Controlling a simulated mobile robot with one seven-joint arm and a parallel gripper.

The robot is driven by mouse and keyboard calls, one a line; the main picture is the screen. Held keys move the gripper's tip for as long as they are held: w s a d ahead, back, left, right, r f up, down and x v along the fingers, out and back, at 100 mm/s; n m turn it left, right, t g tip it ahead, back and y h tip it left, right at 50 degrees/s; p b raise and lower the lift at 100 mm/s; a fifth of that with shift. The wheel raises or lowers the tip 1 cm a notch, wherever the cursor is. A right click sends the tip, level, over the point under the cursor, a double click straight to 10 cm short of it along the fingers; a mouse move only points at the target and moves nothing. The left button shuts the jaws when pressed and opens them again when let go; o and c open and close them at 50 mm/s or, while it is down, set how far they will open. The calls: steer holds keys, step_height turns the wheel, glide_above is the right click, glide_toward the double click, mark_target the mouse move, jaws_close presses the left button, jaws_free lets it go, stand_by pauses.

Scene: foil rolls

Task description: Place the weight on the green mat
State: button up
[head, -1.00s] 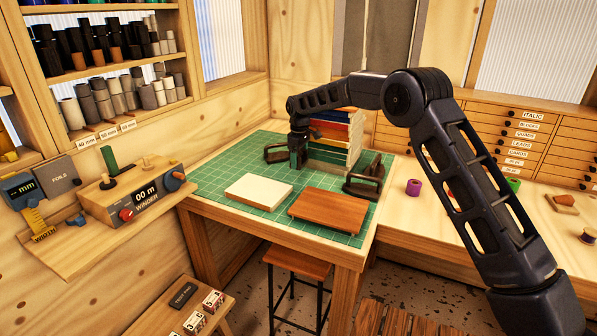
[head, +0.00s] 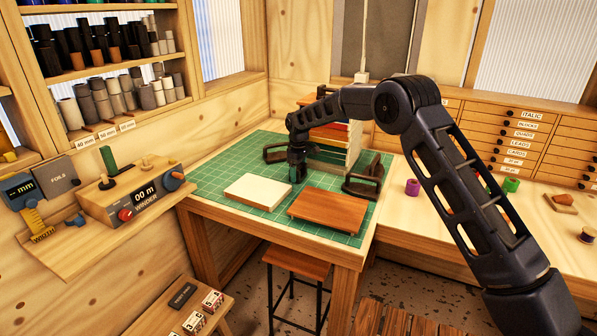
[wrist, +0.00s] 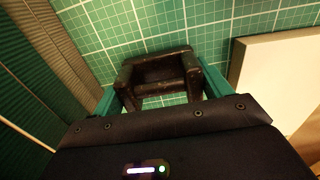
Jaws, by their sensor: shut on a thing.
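The weight (wrist: 160,70) is a dark, worn block with a frame-like handle, seen in the wrist view between the teal fingers. My gripper (wrist: 161,90) is shut on it. In the head view my gripper (head: 297,174) points down low over the green mat (head: 213,176), between the book stack and the cream board. The arm's end mostly hides the weight there. The mat also lies under the weight in the wrist view (wrist: 230,14). I cannot tell whether the weight touches the mat.
The stack of coloured books (head: 334,148) stands close behind, flanked by dark frame-like stands at left (head: 274,153) and right (head: 363,183). A cream board (head: 258,192) and a brown wooden board (head: 328,210) lie in front. The mat's left part is clear.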

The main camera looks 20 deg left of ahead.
mark_target(299, 167)
steer(key=o, duration=1.7)
step_height(299, 167, up, 12)
steer(key=shift+r, duration=0.1)
steer(key=shift+r, duration=0.1)
